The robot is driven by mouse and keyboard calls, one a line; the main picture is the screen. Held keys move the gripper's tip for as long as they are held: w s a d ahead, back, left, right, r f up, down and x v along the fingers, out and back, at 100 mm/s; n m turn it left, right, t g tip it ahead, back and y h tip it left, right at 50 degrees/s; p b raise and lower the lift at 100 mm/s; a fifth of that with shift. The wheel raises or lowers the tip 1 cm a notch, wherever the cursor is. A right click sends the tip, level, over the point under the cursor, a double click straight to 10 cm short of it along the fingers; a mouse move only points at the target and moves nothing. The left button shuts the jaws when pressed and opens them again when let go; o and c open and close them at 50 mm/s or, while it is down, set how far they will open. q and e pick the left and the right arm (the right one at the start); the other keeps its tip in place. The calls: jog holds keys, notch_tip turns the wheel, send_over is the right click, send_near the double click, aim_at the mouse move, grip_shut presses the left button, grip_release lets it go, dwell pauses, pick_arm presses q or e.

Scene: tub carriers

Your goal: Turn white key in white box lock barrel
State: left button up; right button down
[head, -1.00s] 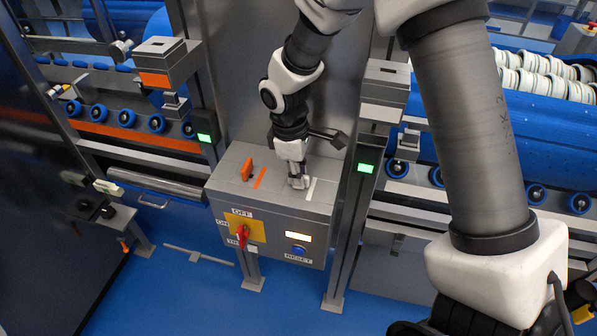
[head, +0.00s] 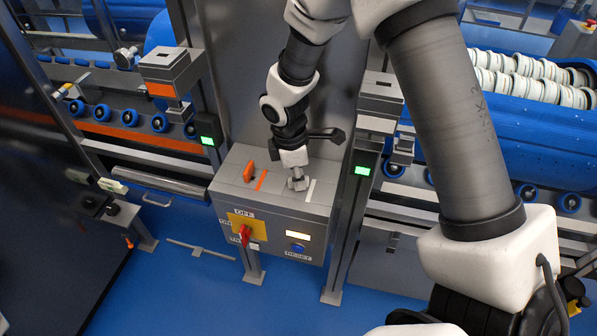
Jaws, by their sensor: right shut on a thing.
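The grey lock box (head: 290,222) stands on legs in the middle of the head view. An orange key (head: 249,171) stands upright in its top at the left, beside an orange stripe. A white stripe (head: 312,190) lies on the top at the right. My right gripper (head: 298,184) points down onto the box top just left of the white stripe. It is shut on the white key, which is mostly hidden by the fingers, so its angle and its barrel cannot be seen. My left gripper is not in view.
The box front has a red rotary switch (head: 244,234) on a yellow plate, a lit display and a blue reset button (head: 297,248). Posts with green lights (head: 362,171) flank the box. Roller conveyors run on both sides.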

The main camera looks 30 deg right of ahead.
jog(key=shift+r+n+p, duration=0.15)
jog(key=shift+n+p, duration=0.45)
jog(key=shift+p, duration=0.1)
jog(key=shift+n+p, duration=0.95)
jog(key=shift+n, duration=0.25)
jog(key=shift+f+n, duration=0.2)
jog(key=shift+n, duration=0.3)
